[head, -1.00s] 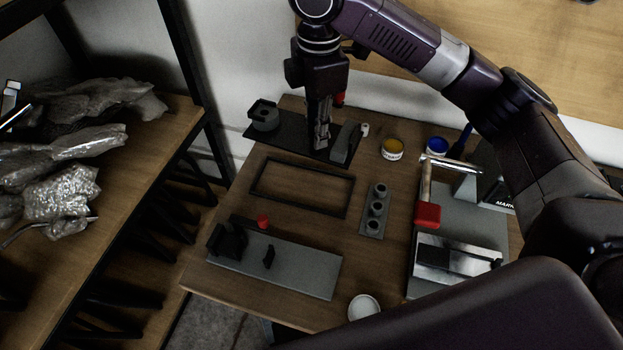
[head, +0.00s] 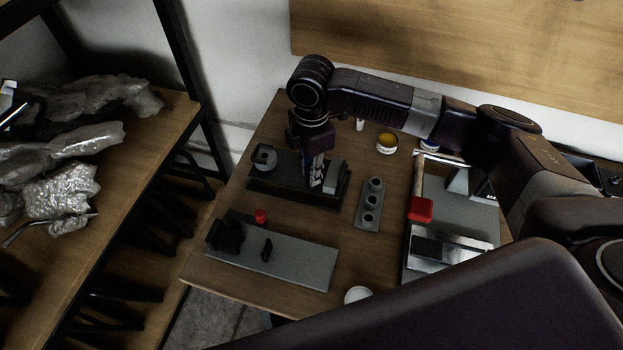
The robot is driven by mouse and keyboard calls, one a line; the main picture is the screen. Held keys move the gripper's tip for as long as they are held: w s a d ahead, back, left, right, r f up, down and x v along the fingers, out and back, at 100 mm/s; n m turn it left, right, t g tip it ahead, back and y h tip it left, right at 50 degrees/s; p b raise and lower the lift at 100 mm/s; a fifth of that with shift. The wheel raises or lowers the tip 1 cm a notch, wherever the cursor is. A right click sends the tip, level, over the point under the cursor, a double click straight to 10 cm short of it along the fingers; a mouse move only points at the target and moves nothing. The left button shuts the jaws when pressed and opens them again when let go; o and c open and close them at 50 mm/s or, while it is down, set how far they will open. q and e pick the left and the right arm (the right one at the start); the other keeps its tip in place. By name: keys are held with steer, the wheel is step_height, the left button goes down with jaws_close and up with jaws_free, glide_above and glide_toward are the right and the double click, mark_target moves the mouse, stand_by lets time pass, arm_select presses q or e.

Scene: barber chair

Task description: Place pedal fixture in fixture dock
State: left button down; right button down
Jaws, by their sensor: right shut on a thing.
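The pedal fixture (head: 283,170) is a dark plate with a grey cup-like holder at its left end and a grey block at its right. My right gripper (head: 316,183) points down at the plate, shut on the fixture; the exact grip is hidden. The fixture lies over the fixture dock (head: 343,187), a black rectangular frame on the table, most of which it covers. I cannot tell whether the plate is seated inside the frame or just above it. My left gripper is not in view.
A grey block with three round sockets (head: 370,203) stands just right of the dock. A grey plate with black brackets (head: 290,262) and a red cap (head: 261,216) are in front.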

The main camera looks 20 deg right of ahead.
steer(key=shift+f+p, duration=0.3)
steer(key=shift+f, duration=1.85)
steer(key=c, duration=1.8)
jaws_free()
steer(key=shift+f, duration=0.1)
step_height(320, 180, up, 12)
steer(key=shift+s+r+b, duration=0.1)
steer(key=shift+b, duration=1.05)
